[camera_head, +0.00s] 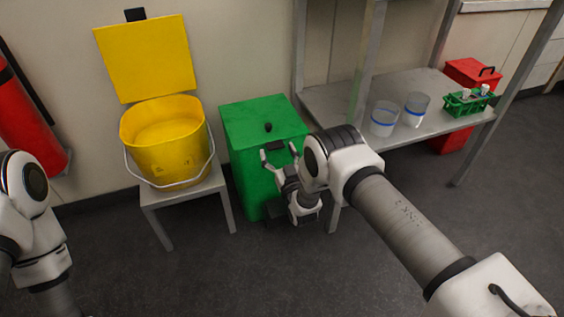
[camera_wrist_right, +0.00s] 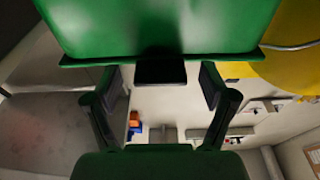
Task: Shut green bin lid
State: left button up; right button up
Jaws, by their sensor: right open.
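The green bin (camera_head: 250,165) stands on the floor between the yellow bucket's stool and the metal shelf. Its green lid (camera_head: 258,112) lies flat over the top, with a small black knob on it. My right gripper (camera_head: 279,150) is open at the bin's front upper edge, its fingers pointing toward the bin. In the right wrist view, the green bin (camera_wrist_right: 160,25) fills the top. A black tab (camera_wrist_right: 160,72) at its edge shows between the two spread fingers of my right gripper (camera_wrist_right: 160,85). I cannot tell whether they touch. My left gripper is out of view.
A yellow bucket (camera_head: 165,155) with a raised yellow lid (camera_head: 145,60) stands on a grey stool (camera_head: 222,196) to the left. The metal shelf (camera_head: 335,100) at right holds two clear containers and a green rack (camera_head: 468,102). A red bin (camera_head: 470,72) stands behind it.

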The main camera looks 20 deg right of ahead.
jog(key=s+f, duration=0.2)
jog(key=s, duration=0.9)
jog(key=shift+d, duration=0.15)
jog(key=shift+f, duration=0.15)
